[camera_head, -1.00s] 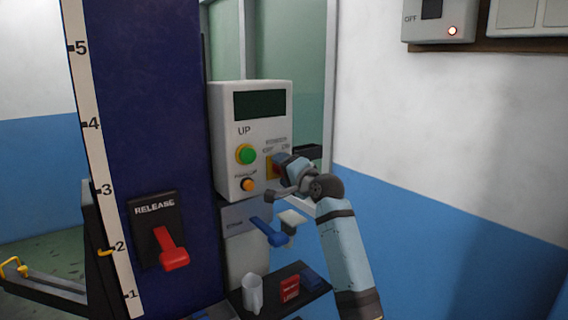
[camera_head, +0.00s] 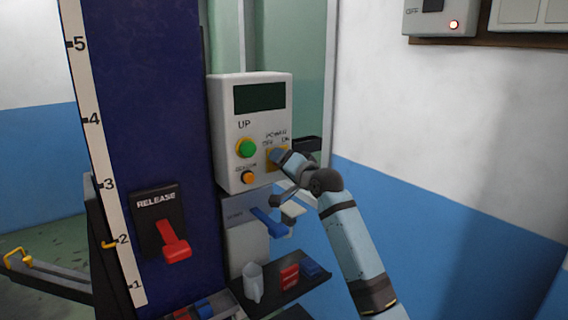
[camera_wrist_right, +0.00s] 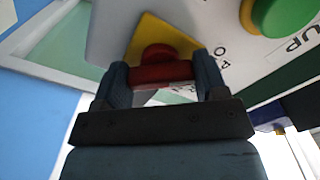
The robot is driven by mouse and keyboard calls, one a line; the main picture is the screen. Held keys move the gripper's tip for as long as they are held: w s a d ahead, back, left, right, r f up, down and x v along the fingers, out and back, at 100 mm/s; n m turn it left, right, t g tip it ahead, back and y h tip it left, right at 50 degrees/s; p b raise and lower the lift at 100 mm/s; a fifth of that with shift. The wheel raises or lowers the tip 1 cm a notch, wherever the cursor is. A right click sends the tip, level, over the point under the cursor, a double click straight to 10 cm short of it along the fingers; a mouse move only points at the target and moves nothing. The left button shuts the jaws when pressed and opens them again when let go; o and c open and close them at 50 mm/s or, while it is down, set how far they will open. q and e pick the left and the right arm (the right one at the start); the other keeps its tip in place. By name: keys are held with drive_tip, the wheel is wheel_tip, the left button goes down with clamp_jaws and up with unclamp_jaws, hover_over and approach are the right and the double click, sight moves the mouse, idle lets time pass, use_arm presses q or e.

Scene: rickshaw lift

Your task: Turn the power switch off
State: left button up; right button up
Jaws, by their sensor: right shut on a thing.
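The power switch is a red knob (camera_wrist_right: 160,72) on a yellow plate (camera_wrist_right: 162,35), seen close in the right wrist view. In the head view the yellow plate (camera_head: 270,160) shows at the lower right of the white control box (camera_head: 226,128), under the "POWER OFF ON" label. My right gripper (camera_wrist_right: 160,80) is at the knob, with one finger on each side of it, shut on it. In the head view my right gripper (camera_head: 284,158) hides the knob, so its setting cannot be told. My left gripper is in neither view.
The box also carries a green UP button (camera_head: 246,148), an orange button (camera_head: 248,178) and a dark display (camera_head: 259,97). Below are a blue lever (camera_head: 268,222) and a shelf with a white cup (camera_head: 253,282). A red RELEASE lever (camera_head: 175,245) is on the blue column (camera_head: 150,90).

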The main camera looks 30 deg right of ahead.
drive_tip(key=o, duration=0.9)
drive_tip(key=shift+o, duration=0.2)
drive_tip(key=s+d+b, duration=0.1)
drive_tip(key=s, duration=1.2)
drive_tip(key=shift+s+d+b, duration=0.25)
drive_tip(key=shift+s+b, duration=0.05)
drive_tip(key=shift+s, duration=0.05)
drive_tip(key=shift+f, duration=0.1)
